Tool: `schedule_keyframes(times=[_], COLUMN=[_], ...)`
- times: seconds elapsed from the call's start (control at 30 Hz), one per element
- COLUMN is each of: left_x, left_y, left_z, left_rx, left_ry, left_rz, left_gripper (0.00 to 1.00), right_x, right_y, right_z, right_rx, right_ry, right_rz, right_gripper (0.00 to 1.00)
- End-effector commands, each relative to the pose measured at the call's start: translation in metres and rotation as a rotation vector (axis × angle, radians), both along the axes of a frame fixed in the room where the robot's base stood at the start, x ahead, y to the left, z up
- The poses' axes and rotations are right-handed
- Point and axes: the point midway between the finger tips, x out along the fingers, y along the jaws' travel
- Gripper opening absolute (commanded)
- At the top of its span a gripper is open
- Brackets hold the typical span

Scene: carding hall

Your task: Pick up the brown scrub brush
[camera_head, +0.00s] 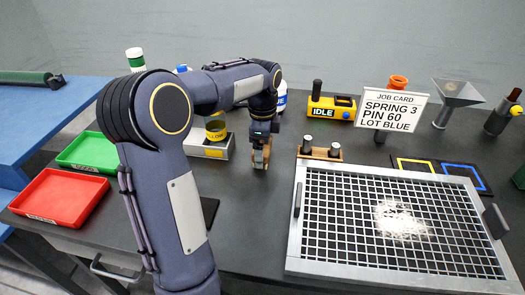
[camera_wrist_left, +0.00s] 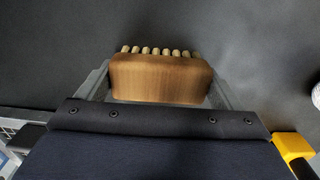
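The brown scrub brush (camera_wrist_left: 160,80) lies across the space between my left gripper's fingers in the left wrist view. It has a wooden body and a row of pale bristle tufts along its far edge. The fingers of my left gripper (camera_wrist_left: 160,88) meet both ends of the brush, with no clear gap. In the head view my left gripper (camera_head: 261,157) points down at the dark table, with the brush largely hidden by it. Whether the brush touches the table is hard to tell. My right gripper is not in view.
A wire-mesh frame (camera_head: 294,240) with pale fluff stands to the right. A wooden block with metal pegs (camera_head: 320,153) is close to my left gripper. Red (camera_head: 58,197) and green (camera_head: 88,151) trays are left.

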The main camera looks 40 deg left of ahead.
Motion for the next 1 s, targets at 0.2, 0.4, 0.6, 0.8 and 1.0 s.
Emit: schedule_keyframes(times=[0.2, 0.4, 0.6, 0.8, 1.0], left_x=[0.0, 0.0, 0.001, -0.007, -0.026], left_y=[0.0, 0.0, 0.0, -0.011, -0.038], left_z=[0.0, 0.002, 0.017, 0.049, 0.088], left_rx=[0.0, 0.0, 0.001, 0.0, 0.001], left_ry=[-0.001, -0.001, -0.004, -0.007, -0.006], left_rz=[0.0, 0.0, 0.0, -0.005, -0.004], left_gripper=[0.62, 0.62, 0.62, 0.62, 0.62], right_x=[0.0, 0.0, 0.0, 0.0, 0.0], right_y=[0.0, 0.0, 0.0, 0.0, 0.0], right_z=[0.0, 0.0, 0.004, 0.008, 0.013], right_rx=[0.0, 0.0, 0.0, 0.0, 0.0], right_ry=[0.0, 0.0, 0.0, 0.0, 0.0], right_rz=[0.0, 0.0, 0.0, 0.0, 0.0], right_gripper=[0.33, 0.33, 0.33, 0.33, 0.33])
